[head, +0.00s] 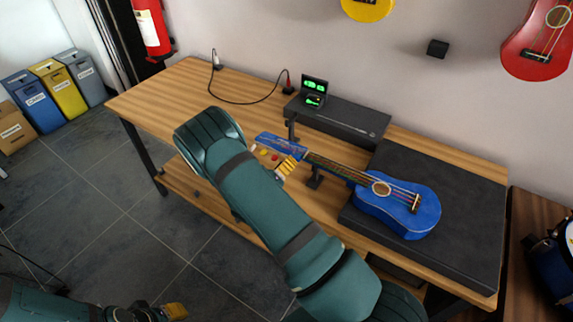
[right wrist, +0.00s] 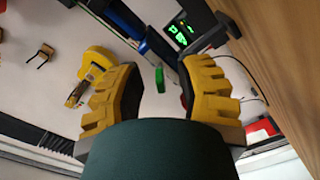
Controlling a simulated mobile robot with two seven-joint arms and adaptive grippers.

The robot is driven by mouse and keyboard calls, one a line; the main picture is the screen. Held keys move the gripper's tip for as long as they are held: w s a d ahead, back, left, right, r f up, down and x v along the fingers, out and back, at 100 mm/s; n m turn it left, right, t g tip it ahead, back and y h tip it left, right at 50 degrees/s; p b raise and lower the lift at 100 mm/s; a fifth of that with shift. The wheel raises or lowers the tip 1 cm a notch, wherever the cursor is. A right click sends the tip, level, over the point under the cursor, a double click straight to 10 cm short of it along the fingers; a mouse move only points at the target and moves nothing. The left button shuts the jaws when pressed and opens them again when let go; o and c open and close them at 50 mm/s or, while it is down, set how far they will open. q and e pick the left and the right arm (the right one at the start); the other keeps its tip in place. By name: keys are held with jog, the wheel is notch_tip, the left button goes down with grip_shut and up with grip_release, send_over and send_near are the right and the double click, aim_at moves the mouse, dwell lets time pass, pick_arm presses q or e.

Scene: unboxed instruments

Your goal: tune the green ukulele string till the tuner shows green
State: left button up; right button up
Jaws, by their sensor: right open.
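The blue ukulele (head: 428,212) lies with its body on a black block and its neck pointing left, the headstock (head: 268,138) over the table. Red and yellow tuning pegs (head: 263,152) show at the headstock's near side. My right gripper (head: 287,167) is at the headstock, partly hidden by my arm. In the right wrist view my right gripper (right wrist: 160,88) is open, with the green peg (right wrist: 159,79) between its yellow fingers, apparently touching neither. The tuner (head: 315,91) has a dark screen with green marks; it also shows in the right wrist view (right wrist: 182,32). My left gripper (head: 168,311) is low at bottom left, away from the table.
The tuner stands on a long black box (head: 352,120) at the table's back. A dark stand (head: 314,181) is under the neck. The wooden table (head: 165,98) is clear on the left, except for a cable (head: 240,103). Red (head: 525,62) and yellow ukuleles hang on the wall.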

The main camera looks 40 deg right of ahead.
jog(key=shift+w+d, duration=0.1)
jog(key=shift+d, duration=0.1)
grip_shut()
jog(key=shift+f+m+b, duration=0.1)
jog(key=shift+m+b, duration=0.5)
jog(key=shift+m, duration=0.9)
